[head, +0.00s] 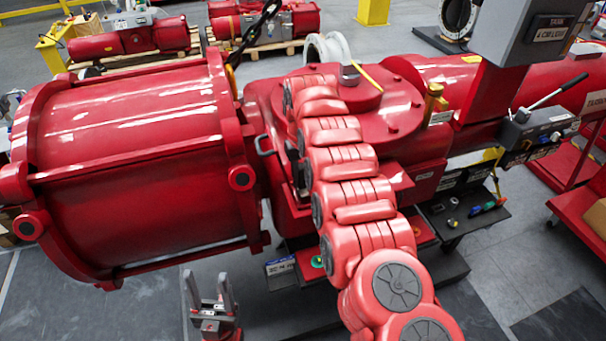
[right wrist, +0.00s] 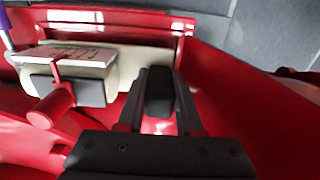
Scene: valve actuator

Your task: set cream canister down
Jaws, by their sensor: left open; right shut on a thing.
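A cream body (right wrist: 132,62), which I take for the cream canister, shows in the right wrist view just beyond my right gripper (right wrist: 160,72). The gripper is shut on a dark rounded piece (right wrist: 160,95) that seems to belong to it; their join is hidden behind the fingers. Whether the canister touches the red surface below cannot be told. In the head view I cannot make out the canister or my right gripper; my red right arm crosses in front of the actuator. My left gripper (head: 209,281) is open and empty, fingers pointing up, low in front of the actuator.
The large red actuator (head: 130,130) fills the left and middle of the head view. A red tray wall (right wrist: 225,90) rises right of my gripper. A cream box-like part with a dark front (right wrist: 80,90) and a red knob (right wrist: 48,108) sit to the left. A black shelf (head: 470,222) holds small items.

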